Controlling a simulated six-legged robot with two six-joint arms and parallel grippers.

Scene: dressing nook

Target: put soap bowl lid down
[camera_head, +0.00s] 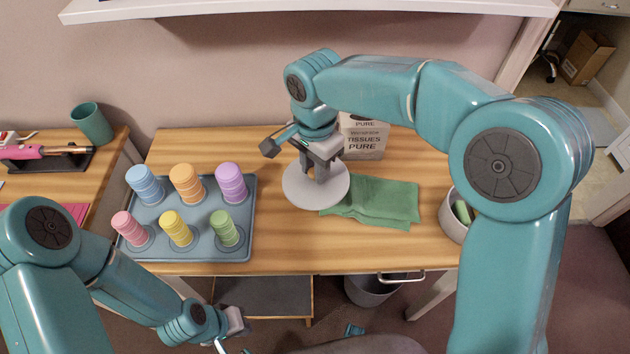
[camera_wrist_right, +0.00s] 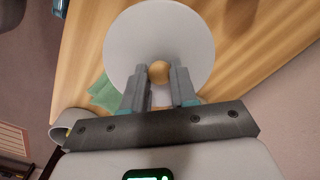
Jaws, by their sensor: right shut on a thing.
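The soap bowl lid (camera_head: 300,192) is a round, light grey-white disc near the middle of the table, level and partly over the green cloth. In the right wrist view the lid (camera_wrist_right: 125,45) shows a small wooden knob (camera_wrist_right: 159,71). My right gripper (camera_head: 322,174) is shut on the knob from above; its fingers (camera_wrist_right: 159,85) stand on either side of it. I cannot tell whether the lid touches the table. The white bowl (camera_head: 450,222) stands open at the table's right edge with something green inside, partly behind my right arm. My left gripper (camera_head: 232,338) is low at the bottom, its fingers unclear.
A grey-blue tray (camera_head: 203,251) with several coloured stacks of discs stands left of the lid. A folded green cloth (camera_head: 385,201) lies to the lid's right, a tissue box (camera_head: 365,140) behind. Bare wood (camera_head: 320,245) lies in front. A teal cup (camera_head: 92,124) stands on the left table.

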